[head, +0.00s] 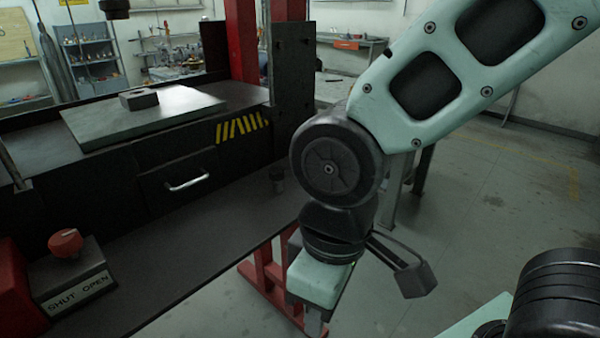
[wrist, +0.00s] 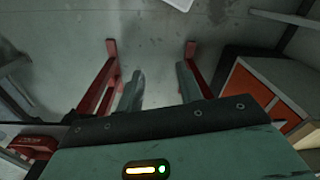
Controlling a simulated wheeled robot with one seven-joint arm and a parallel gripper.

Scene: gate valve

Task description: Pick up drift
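My gripper (head: 314,322) hangs past the ledge's front edge, to the right of and nearer than the cylinder, pointing down. In the wrist view my gripper (wrist: 158,78) has its two fingers apart with only floor between them. No drift shows in the wrist view.
A red knob (head: 66,242) on a box marked SHUT OPEN sits at the ledge's left. A plate (head: 135,116) with a dark block (head: 139,98) lies on the bench behind. A drawer handle (head: 187,181) sticks out. Red legs (head: 265,285) stand below; the floor at right is open.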

